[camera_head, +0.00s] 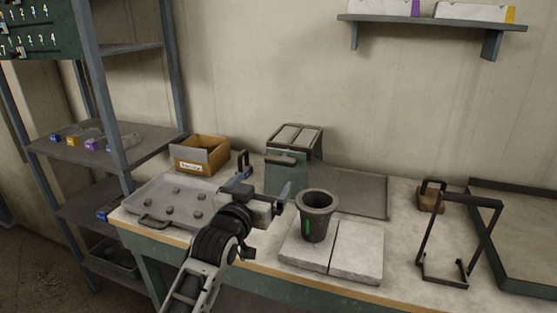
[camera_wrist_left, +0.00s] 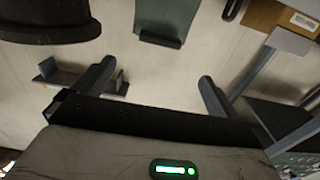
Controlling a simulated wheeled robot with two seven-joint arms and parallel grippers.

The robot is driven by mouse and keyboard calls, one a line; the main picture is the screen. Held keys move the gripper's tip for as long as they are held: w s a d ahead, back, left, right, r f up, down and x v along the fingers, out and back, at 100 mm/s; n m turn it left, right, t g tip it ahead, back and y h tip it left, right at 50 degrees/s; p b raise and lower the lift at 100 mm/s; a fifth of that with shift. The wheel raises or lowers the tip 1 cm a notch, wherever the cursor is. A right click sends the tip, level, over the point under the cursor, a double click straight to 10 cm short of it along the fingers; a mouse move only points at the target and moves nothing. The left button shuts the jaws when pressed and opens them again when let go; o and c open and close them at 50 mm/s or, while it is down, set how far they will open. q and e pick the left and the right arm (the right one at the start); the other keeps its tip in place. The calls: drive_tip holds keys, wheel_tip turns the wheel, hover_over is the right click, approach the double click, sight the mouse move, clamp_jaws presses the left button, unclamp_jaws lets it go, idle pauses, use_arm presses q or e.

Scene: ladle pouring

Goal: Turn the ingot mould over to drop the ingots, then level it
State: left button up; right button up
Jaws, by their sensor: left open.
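What looks like the ingot mould (camera_head: 297,136) is a dark frame with two pale grey blocks side by side. It sits level on top of a green stand (camera_head: 315,154) at the back of the bench, with a dark bar on its front. The stand also shows upside down in the left wrist view (camera_wrist_left: 165,22). My left gripper (camera_head: 264,183) is open and empty, in front of the stand and apart from it. In the left wrist view its two fingers (camera_wrist_left: 152,86) are wide apart with only wall between them. My right gripper is not in view.
A dark crucible (camera_head: 316,203) stands on pale slabs (camera_head: 357,250) right of my left gripper. A tray (camera_head: 150,197) with several grey lumps lies at left, an open cardboard box (camera_head: 201,154) behind it. A dark wire stand (camera_head: 458,238) is at right. A flat grey plate (camera_head: 362,193) lies right of the green stand.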

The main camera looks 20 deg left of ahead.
sight(279, 161)
use_arm(q)
drive_tip(key=w, duration=1.2)
drive_tip(key=shift+w+d, duration=0.1)
drive_tip(key=shift+d, duration=0.15)
drive_tip(key=shift+c, duration=0.4)
